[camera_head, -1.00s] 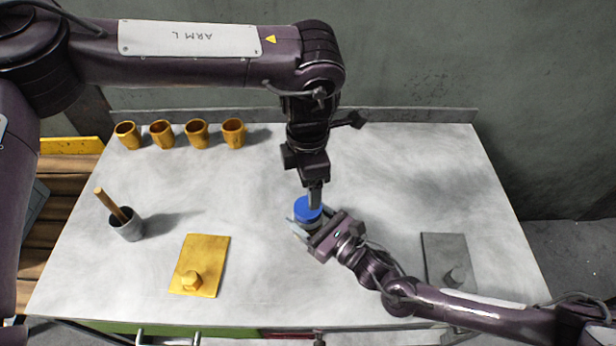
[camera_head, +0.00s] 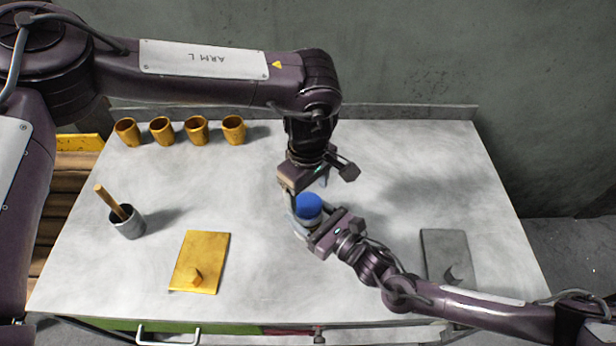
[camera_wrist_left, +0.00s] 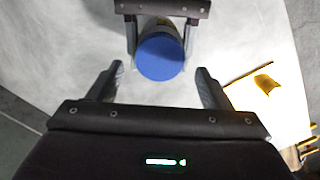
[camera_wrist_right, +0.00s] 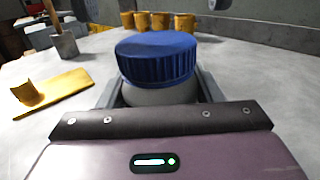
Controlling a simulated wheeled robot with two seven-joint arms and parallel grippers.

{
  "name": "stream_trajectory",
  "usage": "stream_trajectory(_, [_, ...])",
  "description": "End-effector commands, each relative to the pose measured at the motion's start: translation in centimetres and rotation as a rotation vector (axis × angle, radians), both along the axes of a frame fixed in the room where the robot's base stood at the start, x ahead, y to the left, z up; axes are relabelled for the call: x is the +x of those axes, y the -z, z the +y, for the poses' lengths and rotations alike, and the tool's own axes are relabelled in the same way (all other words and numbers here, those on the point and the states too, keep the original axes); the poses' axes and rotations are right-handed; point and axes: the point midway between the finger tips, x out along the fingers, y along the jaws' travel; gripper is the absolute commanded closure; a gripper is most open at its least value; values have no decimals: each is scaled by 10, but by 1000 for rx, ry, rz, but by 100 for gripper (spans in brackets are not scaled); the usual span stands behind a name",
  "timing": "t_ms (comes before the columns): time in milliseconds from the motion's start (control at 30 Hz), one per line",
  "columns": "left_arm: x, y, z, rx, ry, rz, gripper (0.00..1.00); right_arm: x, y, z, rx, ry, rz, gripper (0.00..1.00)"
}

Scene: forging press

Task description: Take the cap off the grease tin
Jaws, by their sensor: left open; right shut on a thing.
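The grease tin (camera_head: 313,224) has a pale body and a ribbed blue cap (camera_head: 308,206); it stands upright near the middle of the table. My right gripper (camera_head: 308,222) is shut around the tin's body below the cap, as the right wrist view also shows with the cap (camera_wrist_right: 157,60) on top. My left gripper (camera_head: 306,187) is open and empty, above and just behind the cap. In the left wrist view the cap (camera_wrist_left: 160,57) lies between its spread fingers, with gaps on both sides. The cap sits on the tin; whether it is loose cannot be told.
Several gold cups (camera_head: 196,131) line the back left. A grey pot (camera_head: 130,225) with a wooden handle stands at left. A gold plate (camera_head: 208,250) with a small block lies front left, a grey plate (camera_head: 440,245) at right. The table's back right is clear.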

Motion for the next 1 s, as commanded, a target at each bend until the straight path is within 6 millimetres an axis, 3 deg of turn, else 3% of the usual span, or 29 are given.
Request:
stream_trajectory(233, [-1, 30, 0, 0, 0, 1, 28, 1, -1, 0, 1, 1, -1, 100])
stream_trajectory(600, [0, 35, 0, -1, -1, -1, 28, 1, -1, 0, 1, 1, -1, 100])
stream_trajectory(933, [0, 35, 0, -1, -1, -1, 71, 1, -1, 0, 2, 1, -2, 100])
stream_trajectory(1000, [0, 35, 0, -1, -4, -1, 73, 1, -1, 0, 2, 1, -2, 100])
